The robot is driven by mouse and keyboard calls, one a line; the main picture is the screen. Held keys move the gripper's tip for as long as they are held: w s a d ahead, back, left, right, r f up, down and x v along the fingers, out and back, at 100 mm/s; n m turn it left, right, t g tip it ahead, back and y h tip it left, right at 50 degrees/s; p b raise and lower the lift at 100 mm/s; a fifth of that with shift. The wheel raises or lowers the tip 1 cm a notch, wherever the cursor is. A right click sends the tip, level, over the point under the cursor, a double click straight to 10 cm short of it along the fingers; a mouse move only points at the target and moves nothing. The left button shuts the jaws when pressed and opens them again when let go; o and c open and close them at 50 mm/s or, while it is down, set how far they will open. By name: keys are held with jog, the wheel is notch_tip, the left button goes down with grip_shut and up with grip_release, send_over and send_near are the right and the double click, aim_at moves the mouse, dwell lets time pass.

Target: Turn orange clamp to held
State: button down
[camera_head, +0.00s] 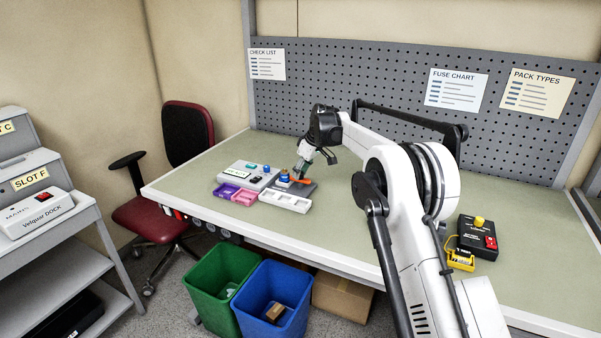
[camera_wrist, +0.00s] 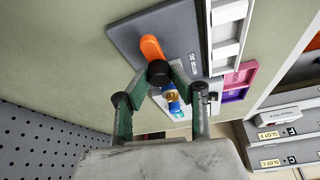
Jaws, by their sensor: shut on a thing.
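The orange clamp (camera_wrist: 150,47) is a lever on a dark grey plate (camera_wrist: 126,32), with a round black knob (camera_wrist: 158,72) at its near end. My gripper (camera_wrist: 159,76) is shut on the clamp at this knob, one finger on each side. A blue and brass fitting (camera_wrist: 172,97) shows between my fingers in the wrist view, below the knob. The knob partly hides the lever's end.
Beside the plate are a grey device (camera_head: 247,175), purple (camera_head: 225,190) and pink (camera_head: 246,197) trays and a white tray (camera_head: 285,201). A black box with a yellow knob (camera_head: 478,238) stands right.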

jog(key=c, duration=1.5)
grip_release()
jog(key=v, duration=1.2)
